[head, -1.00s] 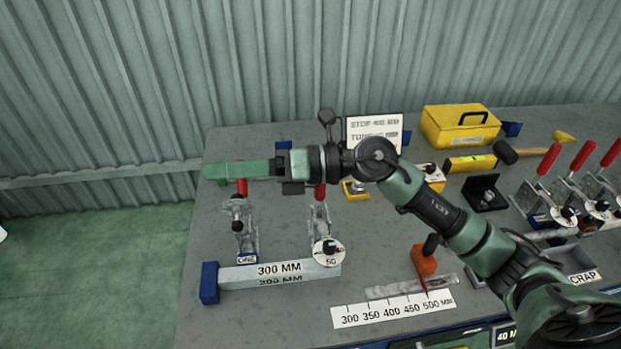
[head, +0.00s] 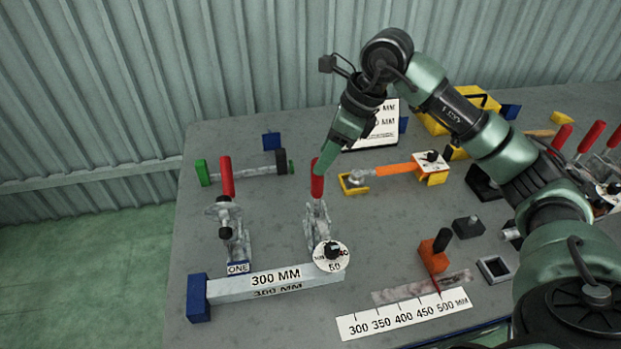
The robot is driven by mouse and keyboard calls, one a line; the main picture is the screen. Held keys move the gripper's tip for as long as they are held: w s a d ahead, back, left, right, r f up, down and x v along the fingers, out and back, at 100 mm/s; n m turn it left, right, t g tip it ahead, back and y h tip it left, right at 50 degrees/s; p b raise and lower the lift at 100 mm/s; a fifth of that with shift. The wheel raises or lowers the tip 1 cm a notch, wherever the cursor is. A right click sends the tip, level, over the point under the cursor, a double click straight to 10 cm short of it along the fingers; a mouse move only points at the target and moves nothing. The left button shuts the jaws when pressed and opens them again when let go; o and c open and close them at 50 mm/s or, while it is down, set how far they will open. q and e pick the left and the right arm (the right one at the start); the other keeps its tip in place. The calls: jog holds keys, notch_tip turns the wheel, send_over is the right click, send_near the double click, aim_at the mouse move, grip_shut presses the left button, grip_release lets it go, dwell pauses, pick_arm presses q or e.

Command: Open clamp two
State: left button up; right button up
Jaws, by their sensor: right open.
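The clamp beside clamp one, which I take as clamp two (head: 318,222), stands on the bench with its red handle (head: 317,187) pointing up. Its label is hidden behind a round white dial marked 50 (head: 331,257). My right gripper (head: 322,168) points down at the top of this handle, with its green fingers overlapping it in the head view. It is open; I cannot tell whether the fingers touch the handle. Clamp one (head: 236,235), labelled ONE, stands to the left with its red handle up. My left gripper is out of view.
A bar marked 300 MM (head: 270,283) lies before both clamps, against a blue stop (head: 199,298). A ruler strip (head: 404,314) lies front right. A torque wrench (head: 393,170) lies behind, right of clamp two. A sign (head: 378,130) stands at the back.

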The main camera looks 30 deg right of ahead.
aim_at(312, 177)
jog(key=p+x, duration=0.1)
jog(key=x, duration=0.6)
jog(key=shift+a+f+p, duration=0.15)
jog(key=shift+f+p, duration=0.15)
jog(key=shift+p, duration=0.05)
grip_shut()
jog(key=shift+r, duration=0.1)
dwell(1.1)
